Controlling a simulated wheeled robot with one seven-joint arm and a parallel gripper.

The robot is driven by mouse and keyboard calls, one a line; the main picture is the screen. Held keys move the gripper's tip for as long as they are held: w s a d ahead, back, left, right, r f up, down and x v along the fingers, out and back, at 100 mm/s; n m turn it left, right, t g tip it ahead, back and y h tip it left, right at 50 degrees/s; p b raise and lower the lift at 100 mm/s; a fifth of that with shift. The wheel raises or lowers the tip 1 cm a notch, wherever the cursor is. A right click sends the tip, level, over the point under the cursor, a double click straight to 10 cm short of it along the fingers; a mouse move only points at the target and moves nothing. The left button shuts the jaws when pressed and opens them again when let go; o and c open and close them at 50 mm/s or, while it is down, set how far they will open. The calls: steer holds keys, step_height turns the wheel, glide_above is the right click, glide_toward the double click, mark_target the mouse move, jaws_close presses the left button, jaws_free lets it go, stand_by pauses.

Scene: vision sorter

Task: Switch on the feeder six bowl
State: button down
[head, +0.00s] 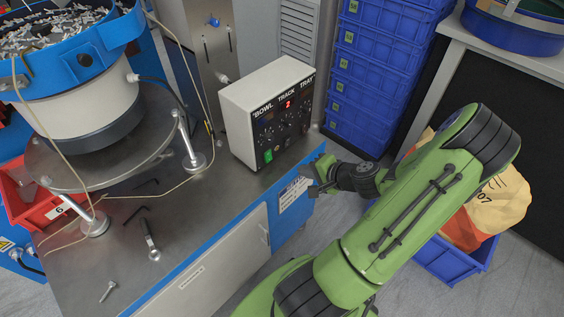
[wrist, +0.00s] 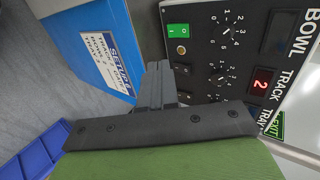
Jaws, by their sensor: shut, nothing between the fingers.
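The control box (head: 265,112) is grey-white with a black front panel marked BOWL, TRACK and TRAY. A green rocker switch (head: 267,156) sits at the panel's lower left, below the BOWL column; it also shows in the wrist view (wrist: 178,30). In the wrist view the BOWL display (wrist: 278,32) is dark, while the TRACK display (wrist: 262,80) shows a red 2. The blue feeder bowl (head: 90,52), full of metal parts, stands at left. My gripper (head: 314,180) is shut and empty, in front of the box's lower right and apart from it. Its fingers (wrist: 158,82) partly hide the panel's lower edge.
Stacked blue crates (head: 385,75) stand behind; a blue crate with sacks (head: 450,258) stands at right.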

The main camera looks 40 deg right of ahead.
mark_target(269, 157)
steer(key=b+x, duration=0.1)
steer(key=x, duration=0.3)
steer(key=b+x, duration=0.1)
steer(key=x, duration=0.3)
steer(key=r+b+x, duration=0.1)
steer(key=x, duration=0.3)
steer(key=shift+w+f, duration=0.1)
steer(key=shift+w, duration=1)
steer(key=shift+w, duration=0.15)
steer(key=shift+r+p, duration=0.7)
steer(key=shift+r, duration=0.15)
steer(key=shift+f, duration=0.1)
